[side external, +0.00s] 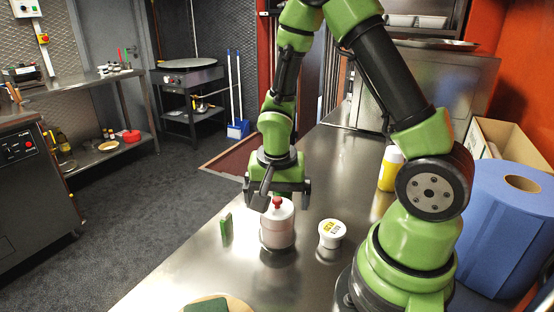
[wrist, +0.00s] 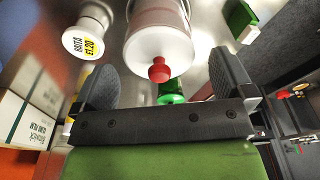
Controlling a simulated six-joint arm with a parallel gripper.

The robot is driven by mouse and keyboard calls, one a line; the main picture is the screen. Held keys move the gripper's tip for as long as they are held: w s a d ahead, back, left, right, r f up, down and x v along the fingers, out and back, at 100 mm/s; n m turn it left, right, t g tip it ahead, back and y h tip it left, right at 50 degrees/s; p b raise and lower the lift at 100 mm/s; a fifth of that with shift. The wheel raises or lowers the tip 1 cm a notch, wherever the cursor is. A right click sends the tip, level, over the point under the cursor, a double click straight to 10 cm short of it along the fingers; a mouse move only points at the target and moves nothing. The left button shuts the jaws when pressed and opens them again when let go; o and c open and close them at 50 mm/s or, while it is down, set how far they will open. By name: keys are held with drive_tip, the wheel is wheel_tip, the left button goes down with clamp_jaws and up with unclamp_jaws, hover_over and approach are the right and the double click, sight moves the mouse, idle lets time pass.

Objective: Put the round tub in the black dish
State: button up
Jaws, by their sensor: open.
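The round tub is small and white, with a yellow label reading "RAITA £1.20". It stands upright on the steel counter in the side view (side external: 331,235) and shows at the upper left of the wrist view (wrist: 88,30). My gripper (side external: 278,192) is open and empty, pointing down behind and above a pale jar, left of the tub. In the wrist view the fingers (wrist: 163,68) are spread, and the tub lies beyond the left finger. I cannot make out a black dish in either view.
The pale jar with a red knob (side external: 277,228) stands close to my gripper. A green box (side external: 226,228) is left of it. A round wooden board (side external: 238,303) is at the front edge. A yellow bottle (side external: 390,172) and blue roll (side external: 500,230) are at right.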

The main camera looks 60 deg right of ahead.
drive_tip(key=s+a+r+n+t+y, duration=0.1)
drive_tip(key=s+a+r+n+t, duration=0.1)
drive_tip(key=r, duration=0.5)
drive_tip(key=s+a+r+n+t+y, duration=0.1)
drive_tip(key=s+a+r+n+t, duration=0.1)
drive_tip(key=s+a+r+n, duration=0.2)
drive_tip(key=s+a+r+n+t+y, duration=0.1)
drive_tip(key=s+a+r+n+t, duration=0.1)
drive_tip(key=r, duration=0.8)
drive_tip(key=shift+s+a+n+t, duration=0.3)
drive_tip(key=shift+s+a+n, duration=0.15)
drive_tip(key=shift+s, duration=0.3)
